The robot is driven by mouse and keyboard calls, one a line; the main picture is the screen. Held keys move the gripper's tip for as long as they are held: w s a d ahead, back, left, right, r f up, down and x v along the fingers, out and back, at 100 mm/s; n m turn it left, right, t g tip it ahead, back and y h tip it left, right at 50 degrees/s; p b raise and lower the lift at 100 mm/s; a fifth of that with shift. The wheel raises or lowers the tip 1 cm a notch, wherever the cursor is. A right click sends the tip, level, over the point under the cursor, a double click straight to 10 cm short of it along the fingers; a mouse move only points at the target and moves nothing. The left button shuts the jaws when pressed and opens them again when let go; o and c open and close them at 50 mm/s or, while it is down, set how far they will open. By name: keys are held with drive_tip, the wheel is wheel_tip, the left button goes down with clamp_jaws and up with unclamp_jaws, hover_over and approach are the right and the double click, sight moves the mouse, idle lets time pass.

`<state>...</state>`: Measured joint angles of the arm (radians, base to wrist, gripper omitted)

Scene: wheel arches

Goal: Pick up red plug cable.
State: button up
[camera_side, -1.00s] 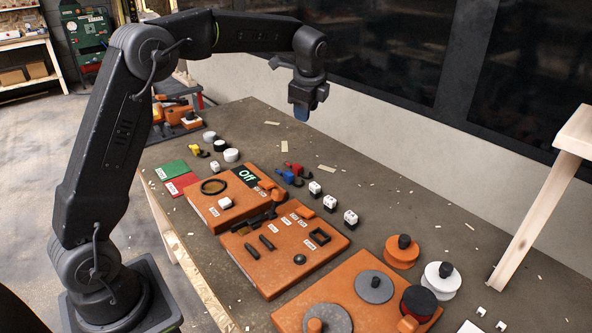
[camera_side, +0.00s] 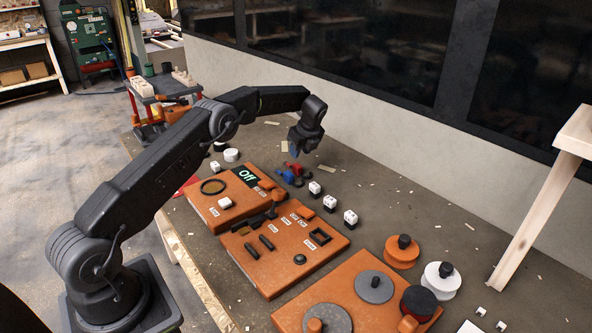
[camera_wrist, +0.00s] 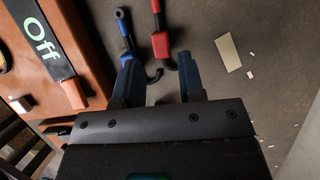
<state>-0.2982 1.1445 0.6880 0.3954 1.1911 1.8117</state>
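The red plug cable (camera_wrist: 160,42) lies on the table beside the orange panel, with a dark hooked cable end near my fingers. It also shows in the side view (camera_side: 294,167), partly hidden by my gripper. A blue plug cable (camera_wrist: 127,47) lies just to its left in the wrist view, and in the side view (camera_side: 287,177). My gripper (camera_wrist: 160,80) is open, with two blue fingers spread apart and nothing held between them. In the side view my gripper (camera_side: 296,155) hangs just over the plugs; I cannot tell its exact height.
The orange panel with the "Off" display (camera_side: 245,177) lies close left of the plugs. White cube blocks (camera_side: 315,188) stand to the right. A second orange panel (camera_side: 285,247) with dark parts is nearer the camera. A pale flat scrap (camera_wrist: 228,53) lies on bare table right of the red plug.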

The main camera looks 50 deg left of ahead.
sight(296, 164)
drive_tip(key=x, duration=0.6)
drive_tip(key=shift+s+d+f, duration=0.15)
drive_tip(key=shift+f, duration=0.2)
clamp_jaws()
drive_tip(key=shift+r, duration=0.1)
